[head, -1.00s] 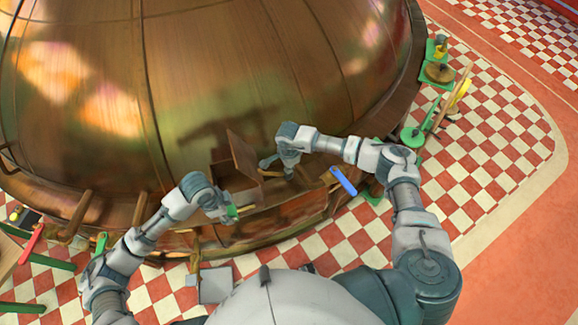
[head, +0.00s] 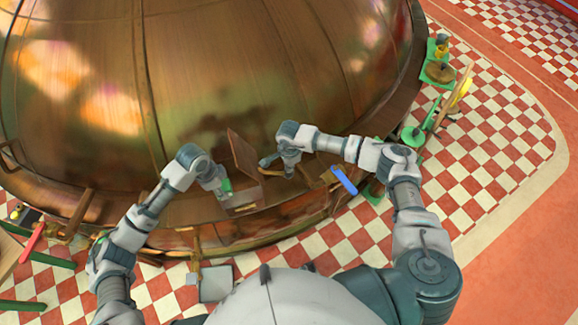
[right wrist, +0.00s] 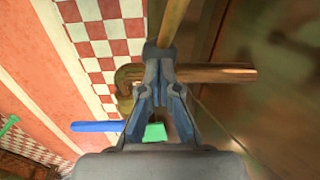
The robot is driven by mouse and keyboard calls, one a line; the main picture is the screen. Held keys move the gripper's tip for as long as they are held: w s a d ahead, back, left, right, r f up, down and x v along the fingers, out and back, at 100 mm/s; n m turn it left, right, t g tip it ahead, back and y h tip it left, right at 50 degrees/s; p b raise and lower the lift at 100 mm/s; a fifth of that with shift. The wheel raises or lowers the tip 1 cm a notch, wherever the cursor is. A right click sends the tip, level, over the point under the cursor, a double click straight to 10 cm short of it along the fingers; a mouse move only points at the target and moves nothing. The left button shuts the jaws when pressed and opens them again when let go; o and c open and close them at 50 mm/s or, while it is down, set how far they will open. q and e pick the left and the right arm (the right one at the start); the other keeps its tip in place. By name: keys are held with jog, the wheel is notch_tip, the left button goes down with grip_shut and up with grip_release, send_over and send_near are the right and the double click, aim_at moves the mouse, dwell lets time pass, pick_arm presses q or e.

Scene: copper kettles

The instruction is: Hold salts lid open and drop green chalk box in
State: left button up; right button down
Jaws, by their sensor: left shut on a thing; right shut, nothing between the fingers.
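The salts box is a brown wooden box (head: 243,196) on the rim of the copper kettle. Its lid (head: 243,153) stands open, tilted up on the far side. My left gripper (head: 222,187) is shut on the green chalk box (head: 226,186), at the left part of the salts box's opening. The arm partly hides both, and I cannot tell how deep the chalk box sits. My right gripper (head: 267,162) is shut and empty, just right of the open lid; I cannot tell if it touches. Its closed fingers (right wrist: 163,70) also show in the right wrist view.
The big copper kettle (head: 230,70) fills the far side. Wooden pegs (head: 79,212) stick out along its rim. A blue-handled tool (head: 344,180) lies near my right forearm. A grey plate (head: 215,284) hangs below the rim. The checkered floor (head: 500,140) is open at the right.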

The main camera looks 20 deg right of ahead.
pick_arm(q)
jog(key=w, duration=1)
jog(key=shift+w, duration=0.25)
jog(key=o, duration=1.5)
jog(key=shift+a, duration=0.1)
jog(key=o, duration=0.4)
jog(key=shift+c, duration=0.2)
jog(key=shift+f, duration=0.1)
jog(key=s+r, duration=0.3)
jog(key=s, duration=1.7)
jog(key=shift+d, duration=0.2)
jog(key=shift+r, duration=0.1)
